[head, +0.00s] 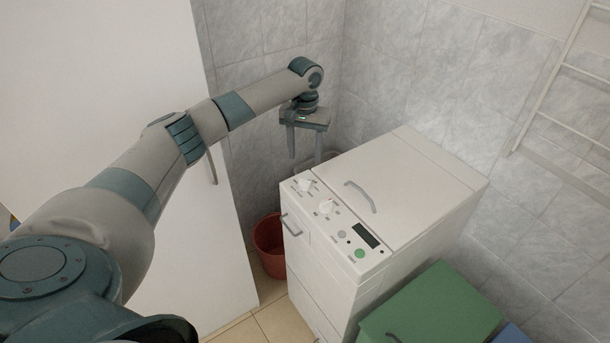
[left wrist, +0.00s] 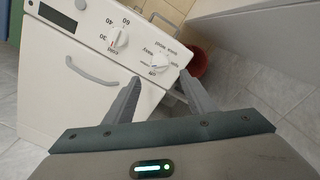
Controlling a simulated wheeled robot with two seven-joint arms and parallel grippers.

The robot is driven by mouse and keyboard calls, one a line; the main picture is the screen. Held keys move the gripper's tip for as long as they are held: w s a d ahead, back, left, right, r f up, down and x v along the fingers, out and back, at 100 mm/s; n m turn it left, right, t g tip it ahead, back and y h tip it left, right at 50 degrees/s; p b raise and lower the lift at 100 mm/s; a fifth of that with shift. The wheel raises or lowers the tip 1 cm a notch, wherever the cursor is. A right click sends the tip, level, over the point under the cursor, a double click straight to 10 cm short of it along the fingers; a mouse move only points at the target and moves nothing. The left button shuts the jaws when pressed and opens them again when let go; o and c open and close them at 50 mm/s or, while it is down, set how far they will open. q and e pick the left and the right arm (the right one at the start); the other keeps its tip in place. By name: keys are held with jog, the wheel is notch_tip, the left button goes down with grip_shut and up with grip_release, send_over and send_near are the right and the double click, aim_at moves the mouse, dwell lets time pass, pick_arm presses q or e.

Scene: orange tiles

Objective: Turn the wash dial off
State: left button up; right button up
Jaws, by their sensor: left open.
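The wash dial (head: 304,185) is a white knob at the far left end of the washing machine's control panel. In the left wrist view the wash dial (left wrist: 161,60) has small labels around it; its pointer setting is too small to read surely. A second white dial (head: 325,207) with numbers and "cold" sits beside it, nearer the display. My left gripper (head: 305,157) is open and empty, pointing down behind the panel's left end in the head view. In the left wrist view its fingertips (left wrist: 159,78) frame the area just below the wash dial, apart from it. My right gripper is not in view.
The white washing machine (head: 400,180) has a grey lid handle (head: 361,195), a dark display (head: 366,236) and a green button (head: 360,253). A red bucket (head: 268,245) stands on its left. A green box (head: 440,310) stands at the front right. A white cabinet (head: 190,250) is at left.

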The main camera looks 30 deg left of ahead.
aim_at(305, 179)
pick_arm(q)
notch_tip(305, 179, down, 11)
jog(key=p, duration=0.3)
jog(key=shift+r, duration=0.1)
jog(key=c, duration=1)
